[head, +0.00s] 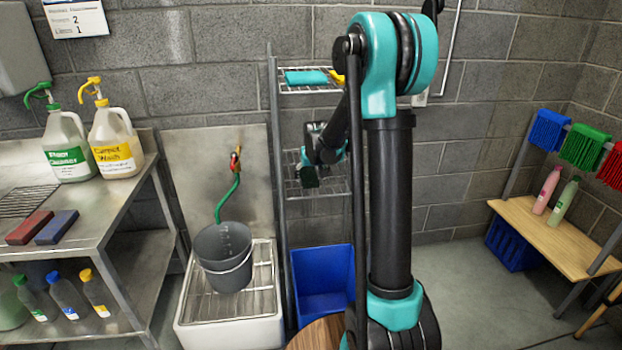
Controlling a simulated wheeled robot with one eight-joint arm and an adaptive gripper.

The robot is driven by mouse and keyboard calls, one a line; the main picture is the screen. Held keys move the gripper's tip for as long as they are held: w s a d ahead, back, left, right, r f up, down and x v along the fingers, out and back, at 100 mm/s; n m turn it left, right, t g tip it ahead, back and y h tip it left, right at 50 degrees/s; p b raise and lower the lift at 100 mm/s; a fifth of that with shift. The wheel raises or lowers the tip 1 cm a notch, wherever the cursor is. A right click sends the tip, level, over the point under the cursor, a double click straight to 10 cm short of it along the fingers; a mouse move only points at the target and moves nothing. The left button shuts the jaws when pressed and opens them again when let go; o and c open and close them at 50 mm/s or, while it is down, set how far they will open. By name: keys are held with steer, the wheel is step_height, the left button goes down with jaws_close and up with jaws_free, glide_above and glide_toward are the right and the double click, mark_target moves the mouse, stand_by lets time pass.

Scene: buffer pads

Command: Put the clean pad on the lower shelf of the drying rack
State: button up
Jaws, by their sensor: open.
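The drying rack (281,215) stands against the wall behind my arm. A teal pad (306,77) lies flat on its upper wire shelf (300,89). The lower wire shelf (297,189) is partly hidden by my gripper and arm. My gripper (309,181) is open and points down at about the height of the lower shelf; I cannot tell its distance from the wires. No pad shows clearly in it. A red pad (29,227) and a blue pad (57,226) lie on the steel table at left. Nothing visible marks which pad is clean.
A yellow item (338,77) lies beside the teal pad. A blue bin (322,282) stands under the rack. A grey bucket (223,262) sits on the grated sink (190,320). Two jugs stand on the steel table (105,205). A wooden bench (540,232) stands right; floor before it is clear.

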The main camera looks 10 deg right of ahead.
steer(key=v, duration=1.1)
steer(key=s+d+f, duration=0.1)
steer(key=s+f, duration=0.3)
steer(key=s, duration=0.6)
steer(key=s+d+f+g, duration=0.1)
steer(key=s+f, duration=0.4)
steer(key=s, duration=0.6)
steer(key=s+d+f, duration=0.1)
steer(key=s+f, duration=0.4)
steer(key=s, duration=0.6)
steer(key=shift+d+g, duration=0.2)
steer(key=shift+g, duration=0.1)
